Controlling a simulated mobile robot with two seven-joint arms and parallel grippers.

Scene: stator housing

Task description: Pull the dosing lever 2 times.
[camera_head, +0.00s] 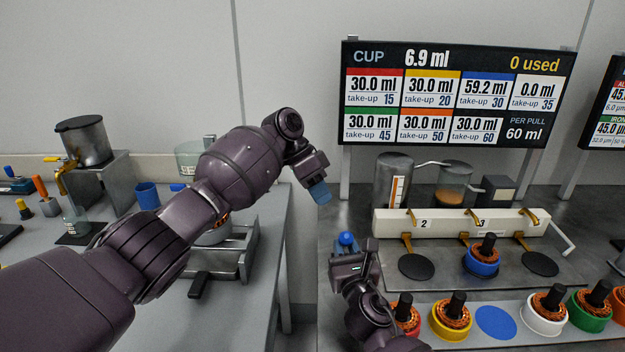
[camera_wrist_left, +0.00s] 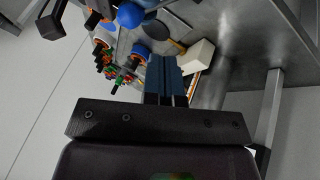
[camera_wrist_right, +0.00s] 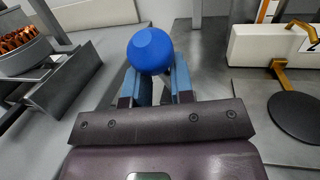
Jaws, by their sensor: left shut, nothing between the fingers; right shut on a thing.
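A round blue knob (camera_head: 346,239), which I take for the end of the dosing lever, stands at the front left of the dispensing bench. The display board (camera_head: 455,95) reads cup 6.9 ml, 60 ml per pull and 0 used.
A white dispensing bar (camera_head: 455,224) with brass spouts stands behind the knob, above black round pads (camera_head: 416,266). A blue-based stator (camera_head: 481,260) stands under the middle spout. Several coloured stators line the front strip. The left table (camera_head: 262,205) holds a metal fixture.

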